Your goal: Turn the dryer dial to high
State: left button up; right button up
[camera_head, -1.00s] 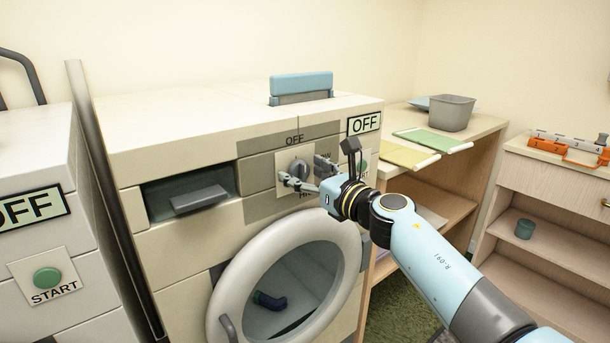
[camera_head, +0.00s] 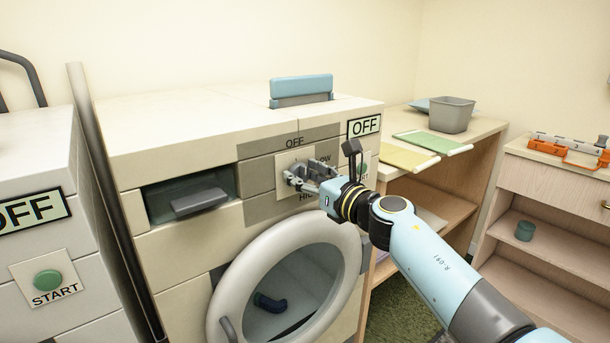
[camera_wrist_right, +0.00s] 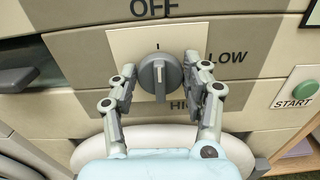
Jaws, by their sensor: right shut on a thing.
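The dryer (camera_head: 190,262) stands in the middle of the head view, its display (camera_head: 363,125) reading OFF. Its grey round dial (camera_wrist_right: 160,76) sits on a pale plate, with OFF above, LOW at right and HIGH below, partly covered. The dial's grip bar stands about vertical, under the tick below OFF. My right gripper (camera_wrist_right: 163,84) reaches the dial from the front, one finger on each side, shut on it. In the head view the right gripper (camera_head: 308,180) hides much of the dial. My left gripper is not in view.
The dryer's round door (camera_head: 222,290) is below the dial. A green START button (camera_wrist_right: 305,89) is right of it. A washer-like machine (camera_head: 40,235) reading OFF stands at left. A wooden shelf (camera_head: 480,128) with a grey bin (camera_head: 451,113) stands at right.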

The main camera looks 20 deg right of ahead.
jog(key=m+p, duration=0.1)
jog(key=m, duration=0.2)
jog(key=shift+d+r+m+p, duration=0.1)
jog(key=shift+m+p, duration=0.2)
jog(key=shift+p, duration=0.05)
jog(key=m+p, duration=0.2)
jog(key=m, duration=0.2)
jog(key=shift+d+m, duration=0.1)
jog(key=shift+m, duration=0.2)
jog(key=m+p, duration=0.1)
jog(key=m, duration=0.3)
jog(key=shift+f+m+p, duration=0.2)
jog(key=shift+m+p, duration=0.1)
jog(key=shift+p, duration=0.1)
jog(key=m+p, duration=0.2)
jog(key=m, duration=0.2)
jog(key=shift+f, duration=0.1)
jog(key=m+p, duration=0.1)
jog(key=m, duration=0.3)
jog(key=shift+f, duration=0.1)
jog(key=m+p, duration=0.1)
jog(key=m, duration=0.2)
jog(key=shift+m+p, duration=0.3)
jog(key=m+p, duration=0.1)
jog(key=m, duration=0.2)
jog(key=shift+f+m, duration=0.15)
jog(key=shift+m, duration=0.15)
jog(key=shift+f+m+p, duration=0.15)
jog(key=shift+m+p, duration=0.25)
jog(key=shift+m, duration=1.5)
